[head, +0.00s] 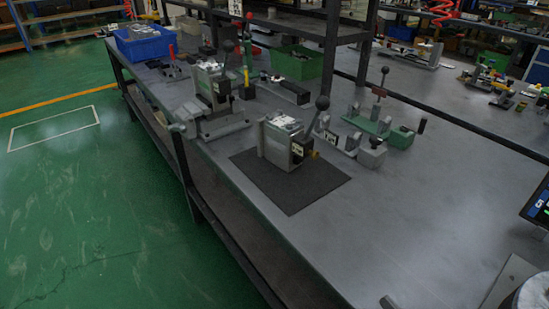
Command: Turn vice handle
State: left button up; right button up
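A grey vice (222,128) stands near the left edge of the workbench. A grey piece that looks like its handle (178,128) sticks out at its left end, over the bench edge. A grey valve block (211,80) with a dark ball-topped lever (228,47) stands upright at the vice; I cannot tell whether the jaws grip it. A second valve block (283,142) with a black ball lever (322,103) stands on a black mat (305,193), to the right and nearer. I see neither of my grippers clearly, and nothing visible touches the handle.
A green fixture (378,124) and a blue bin (142,44) are on the bench, with a green bin (295,64) behind the vice. A dark post (331,50) rises at the back. Green floor (80,220) lies to the left.

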aim_at(172, 129)
jog(key=i, duration=0.2)
jog(key=u, duration=1.7)
jog(key=i, duration=1.45)
jog(key=z, duration=1.55)
